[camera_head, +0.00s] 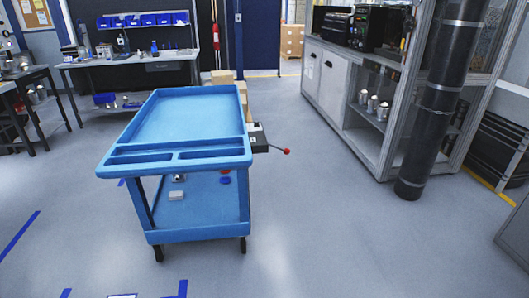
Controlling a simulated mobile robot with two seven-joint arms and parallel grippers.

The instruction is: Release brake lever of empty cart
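A blue two-shelf cart (190,125) stands on the grey floor in the middle of the view. Its top tray is empty. Its lower shelf (215,205) bears a small white block (177,195), a blue item (224,181) and a red item partly hidden under the tray. A brake lever (273,148) with a red ball end (287,151) sticks out to the right from a dark box (257,138) at the cart's right side. The lever lies nearly level, sloping slightly down to the right. Neither of my grippers is in view.
A workbench (145,62) with blue bins stands at the back left. Cardboard boxes (222,77) stand behind the cart. A grey machine cabinet (360,85) and a dark vertical pipe (440,100) stand at the right. The floor between cart and cabinet is clear.

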